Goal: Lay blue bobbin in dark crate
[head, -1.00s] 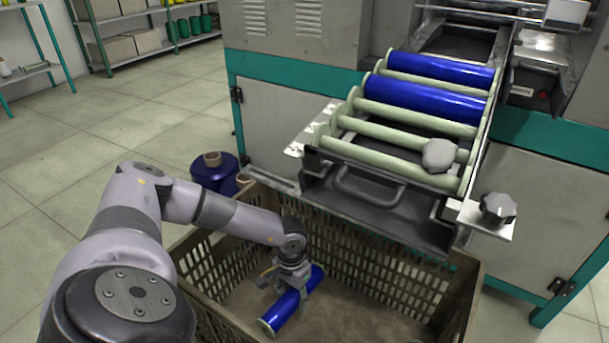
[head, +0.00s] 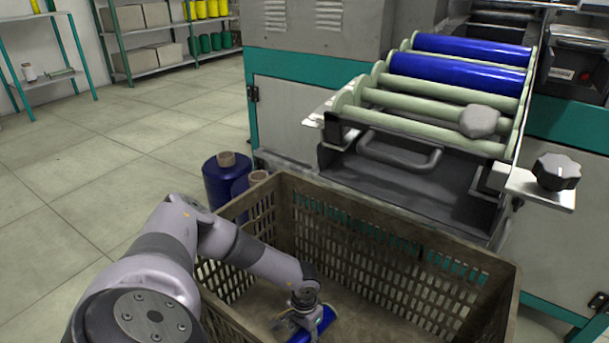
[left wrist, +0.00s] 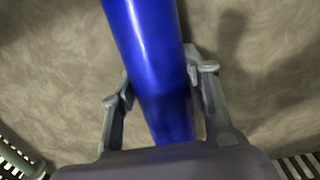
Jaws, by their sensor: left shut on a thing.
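The blue bobbin (head: 318,325) is inside the dark crate (head: 400,250), low near its floor. My left gripper (head: 305,312) reaches down into the crate and is shut on the bobbin. In the left wrist view the bobbin (left wrist: 150,60) runs lengthwise between the two fingers of the gripper (left wrist: 160,90), with the crate floor close behind it. I cannot tell whether the bobbin touches the floor. My right gripper is not in view.
The machine's rack (head: 430,115) holds two more blue bobbins (head: 455,72) above the crate's far side. A knob (head: 556,172) sticks out at right. Dark blue thread cones (head: 222,180) stand outside the crate's left corner. Shelves (head: 165,50) are far back.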

